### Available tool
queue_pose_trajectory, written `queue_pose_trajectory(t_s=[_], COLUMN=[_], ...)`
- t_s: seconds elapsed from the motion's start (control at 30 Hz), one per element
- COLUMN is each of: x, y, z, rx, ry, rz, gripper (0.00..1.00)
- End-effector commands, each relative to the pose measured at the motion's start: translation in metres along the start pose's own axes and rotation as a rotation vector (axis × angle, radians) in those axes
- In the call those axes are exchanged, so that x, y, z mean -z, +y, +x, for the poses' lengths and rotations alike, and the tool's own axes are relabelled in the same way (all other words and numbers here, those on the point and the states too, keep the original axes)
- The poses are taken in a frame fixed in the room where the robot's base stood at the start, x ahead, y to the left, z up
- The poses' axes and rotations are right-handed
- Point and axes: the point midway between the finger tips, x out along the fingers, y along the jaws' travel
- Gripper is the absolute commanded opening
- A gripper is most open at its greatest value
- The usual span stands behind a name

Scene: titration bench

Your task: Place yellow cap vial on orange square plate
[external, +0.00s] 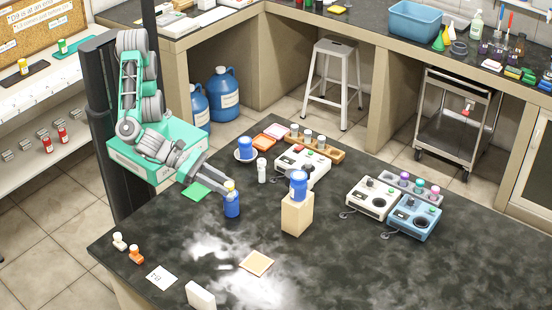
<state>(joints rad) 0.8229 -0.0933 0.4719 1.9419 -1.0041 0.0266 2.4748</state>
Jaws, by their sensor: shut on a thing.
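My gripper (229,193) is low over the left part of the dark bench, shut on the yellow cap vial (230,185). The vial's yellow top shows at the fingertips. A blue jar-like body (232,207) is directly below the yellow top; I cannot tell whether they touch.
A green plate (196,190) lies left. A wooden block (297,215) bears a blue bottle.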

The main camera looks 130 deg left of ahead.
Motion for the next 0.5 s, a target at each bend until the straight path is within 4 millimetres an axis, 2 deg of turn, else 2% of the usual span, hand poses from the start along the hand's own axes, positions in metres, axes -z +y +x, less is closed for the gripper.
queue_pose_trajectory(t_s=[0.17, 0.27, 0.5], x=[-0.002, 0.001, 0.007], y=[-0.025, -0.036, -0.074], z=[0.006, 0.026, 0.091], rx=[0.086, 0.086, 0.085], ry=[-0.003, 0.0, 0.0], rz=[0.033, 0.037, 0.037], gripper=[0.0, 0.0, 0.0])
